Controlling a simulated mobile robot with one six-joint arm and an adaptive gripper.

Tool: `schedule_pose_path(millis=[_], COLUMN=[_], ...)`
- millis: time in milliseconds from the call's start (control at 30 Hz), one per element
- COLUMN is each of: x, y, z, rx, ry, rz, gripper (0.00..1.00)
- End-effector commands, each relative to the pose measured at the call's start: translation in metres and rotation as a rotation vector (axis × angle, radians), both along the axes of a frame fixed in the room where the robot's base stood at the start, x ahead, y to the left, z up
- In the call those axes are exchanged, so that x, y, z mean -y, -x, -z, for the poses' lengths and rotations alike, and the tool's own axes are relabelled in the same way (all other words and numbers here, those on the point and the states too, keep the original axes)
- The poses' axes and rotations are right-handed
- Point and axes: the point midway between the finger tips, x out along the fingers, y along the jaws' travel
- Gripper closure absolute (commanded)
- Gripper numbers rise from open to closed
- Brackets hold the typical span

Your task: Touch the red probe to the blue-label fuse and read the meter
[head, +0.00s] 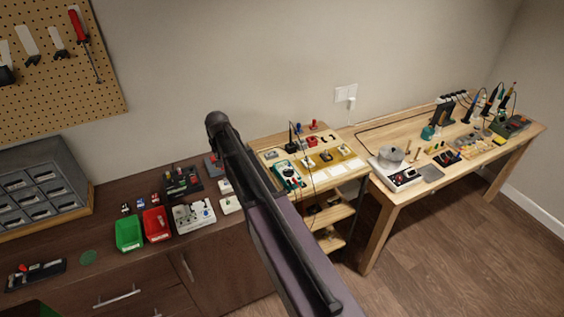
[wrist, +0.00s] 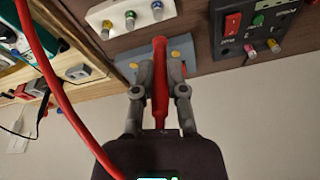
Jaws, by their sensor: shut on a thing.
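My gripper (wrist: 160,85) is shut on the red probe (wrist: 159,70) in the wrist view, with a finger on each side of it. The probe's far end lies over a grey-blue block with yellow dots (wrist: 128,66); I cannot tell whether it touches. A red lead (wrist: 62,95) curves off to the left. Beyond is a white block (wrist: 115,10) with a few small coloured cylinders, one bluish (wrist: 130,19); I cannot tell whether these are the fuses or read labels. The green meter (head: 289,176) sits on the wooden cart; its reading is not legible. My gripper is hidden in the head view.
A black panel (wrist: 250,28) with a red switch stands right of the probe in the wrist view. On the dark cabinet are a green bin (head: 129,233) and a red bin (head: 157,223). A wooden bench (head: 385,185) with tools stands at right.

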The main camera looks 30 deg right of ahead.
Motion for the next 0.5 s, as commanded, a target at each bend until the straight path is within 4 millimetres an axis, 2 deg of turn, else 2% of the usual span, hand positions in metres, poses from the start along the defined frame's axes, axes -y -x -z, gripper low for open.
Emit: schedule_pose_path(millis=[33,200,500], x=[0.0,0.0,0.0], y=[0.0,0.0,0.0], z=[-0.007,-0.016,-0.018], rx=[0.0,0.0,0.0], ry=[0.0,0.0,0.0], rz=[0.0,0.0,0.0], gripper=[1.0,1.0,1.0])
